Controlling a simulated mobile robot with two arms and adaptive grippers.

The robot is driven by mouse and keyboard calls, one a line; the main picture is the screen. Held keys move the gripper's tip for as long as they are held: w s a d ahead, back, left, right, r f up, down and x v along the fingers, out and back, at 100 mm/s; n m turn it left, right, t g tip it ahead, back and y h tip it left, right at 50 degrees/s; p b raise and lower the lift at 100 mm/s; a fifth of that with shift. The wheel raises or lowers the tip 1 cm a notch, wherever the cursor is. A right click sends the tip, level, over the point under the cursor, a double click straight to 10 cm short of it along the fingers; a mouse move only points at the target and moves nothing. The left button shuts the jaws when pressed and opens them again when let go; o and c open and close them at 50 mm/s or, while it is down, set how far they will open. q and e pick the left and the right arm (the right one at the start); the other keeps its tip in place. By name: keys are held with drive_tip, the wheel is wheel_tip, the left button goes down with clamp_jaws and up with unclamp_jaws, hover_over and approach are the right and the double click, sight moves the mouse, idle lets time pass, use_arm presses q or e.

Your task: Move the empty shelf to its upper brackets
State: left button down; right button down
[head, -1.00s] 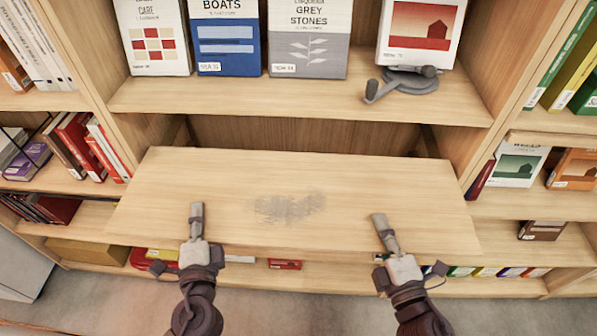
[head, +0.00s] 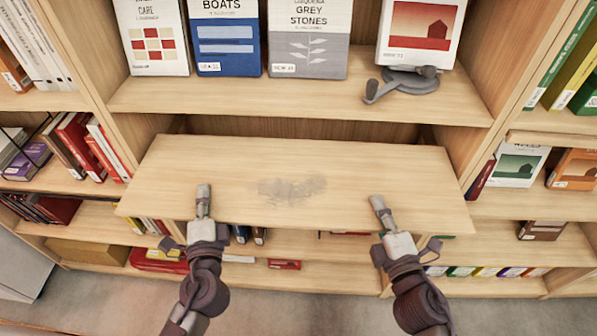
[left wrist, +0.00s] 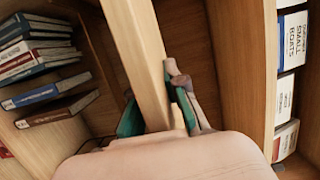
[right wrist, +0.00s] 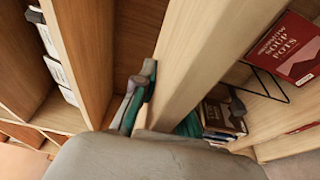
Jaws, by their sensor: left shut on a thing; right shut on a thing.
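The empty shelf (head: 300,165) is a pale wooden board with a grey smudge on its top. It lies about level in the middle bay, its front edge sticking out, below a shelf of books. My left gripper (head: 203,205) is shut on its front edge left of centre, and my right gripper (head: 380,207) is shut on the same edge to the right. The board also shows between the fingers in the left wrist view (left wrist: 152,85) and the right wrist view (right wrist: 190,75). I cannot make out the brackets; whether the board touches any is hidden.
The shelf above (head: 300,100) holds several upright books and a grey clamp-like object (head: 402,84). Side bays hold books at left (head: 85,145) and right (head: 515,165). Upright panels flank the board closely. Books stand on lower shelves beneath it.

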use_arm(q)
drive_tip(key=shift+w+r, duration=0.15)
drive_tip(key=shift+r, duration=0.05)
use_arm(e)
drive_tip(key=shift+w+r, duration=0.1)
drive_tip(key=shift+w, duration=0.05)
